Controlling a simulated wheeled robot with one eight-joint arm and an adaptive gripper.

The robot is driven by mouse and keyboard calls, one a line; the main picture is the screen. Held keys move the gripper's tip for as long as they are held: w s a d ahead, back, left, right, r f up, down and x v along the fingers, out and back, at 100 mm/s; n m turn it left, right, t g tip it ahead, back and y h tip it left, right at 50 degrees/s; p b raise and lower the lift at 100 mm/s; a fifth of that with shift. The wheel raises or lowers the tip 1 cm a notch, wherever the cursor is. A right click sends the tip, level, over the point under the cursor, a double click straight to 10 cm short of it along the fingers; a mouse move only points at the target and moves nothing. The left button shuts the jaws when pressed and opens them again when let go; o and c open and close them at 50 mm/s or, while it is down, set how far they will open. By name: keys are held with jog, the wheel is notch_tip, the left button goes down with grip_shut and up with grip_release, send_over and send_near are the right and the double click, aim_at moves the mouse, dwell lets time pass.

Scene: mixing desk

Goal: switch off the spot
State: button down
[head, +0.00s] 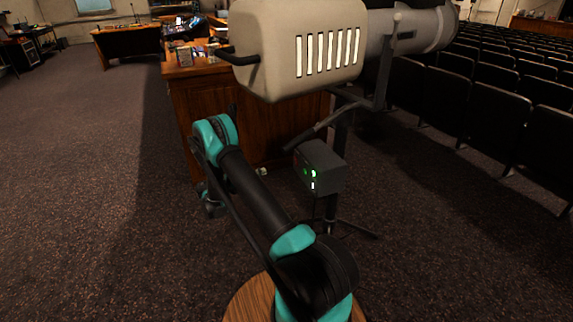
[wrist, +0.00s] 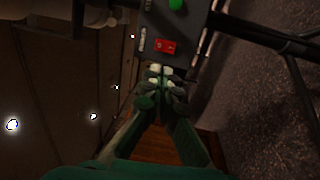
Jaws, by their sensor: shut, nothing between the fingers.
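The spot (head: 295,45) is a large beige lamp housing with slotted vents on a stand, at the top middle of the head view. A dark control box (head: 320,166) is fixed to its stand, with small green and white marks lit on its face. In the wrist view the grey box (wrist: 150,22) shows a red rocker switch (wrist: 165,46) and a green round part (wrist: 176,4). My gripper (wrist: 161,74) is shut and empty, its pale fingertips just below the red switch in the picture. I cannot tell whether they touch the box.
A wooden desk (head: 190,110) stands behind the spot, with equipment on it. Rows of dark seats (head: 470,125) fill the right side. The stand's legs (head: 345,228) spread low beneath the box. Carpet (head: 80,200) is clear on the left.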

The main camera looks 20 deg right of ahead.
aim_at(296, 162)
jog(key=d+r, duration=0.1)
jog(key=d, duration=1.3)
jog(key=shift+w+r, duration=0.25)
jog(key=shift+r, duration=0.1)
